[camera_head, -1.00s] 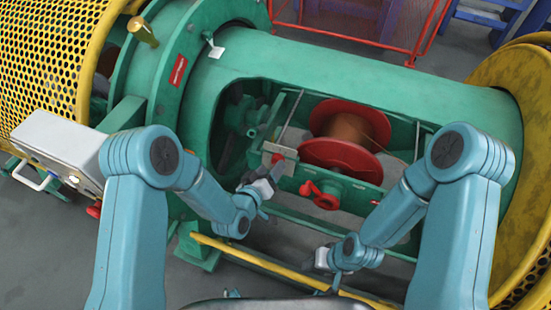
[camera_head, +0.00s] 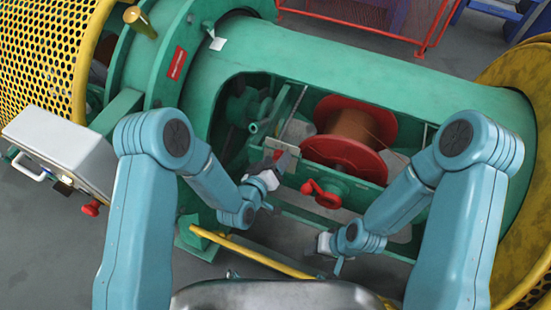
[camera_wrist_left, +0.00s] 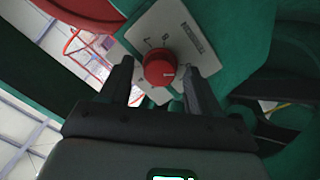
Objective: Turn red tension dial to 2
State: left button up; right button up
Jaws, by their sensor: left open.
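The red tension dial (camera_wrist_left: 158,68) is a round knob on a light metal plate (camera_wrist_left: 193,42). A short white line on it points right in the left wrist view. Faint marks surround the dial, too small to read surely. My left gripper (camera_wrist_left: 158,61) is open, with one finger on each side of the dial; I cannot tell whether they touch it. In the head view my left gripper (camera_head: 274,168) is at the plate (camera_head: 284,145) and partly covers the dial. My right gripper (camera_head: 327,244) hangs lower right, away from it; its jaws are unclear.
A red spool (camera_head: 352,135) sits in the opening of the green tube (camera_head: 370,85). A red handle (camera_head: 322,194) is right of my left gripper. A yellow rail (camera_head: 250,252) runs below, and a yellow mesh guard (camera_head: 50,60) stands at left.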

pick_arm(q)
jog(key=c, duration=1.1)
jog(key=shift+o, duration=0.2)
jog(key=shift+f+m+b, duration=0.15)
jog(key=shift+m+b, duration=0.25)
jog(key=shift+b, duration=0.35)
jog(key=m+b, duration=0.8)
jog(key=b, duration=0.1)
jog(key=shift+d+y+b, duration=0.15)
jog(key=shift+y+b, duration=0.15)
jog(key=shift+r+m+y+b, duration=0.15)
jog(key=shift+m+b, duration=0.65)
jog(key=shift+m, duration=0.3)
jog(key=shift+r+m+y+b, duration=0.1)
jog(key=shift+m+y+b, duration=0.05)
jog(key=shift+m+b, duration=0.8)
jog(key=shift+m, duration=0.35)
jog(key=o, duration=1.1)
jog(key=shift+c, duration=0.2)
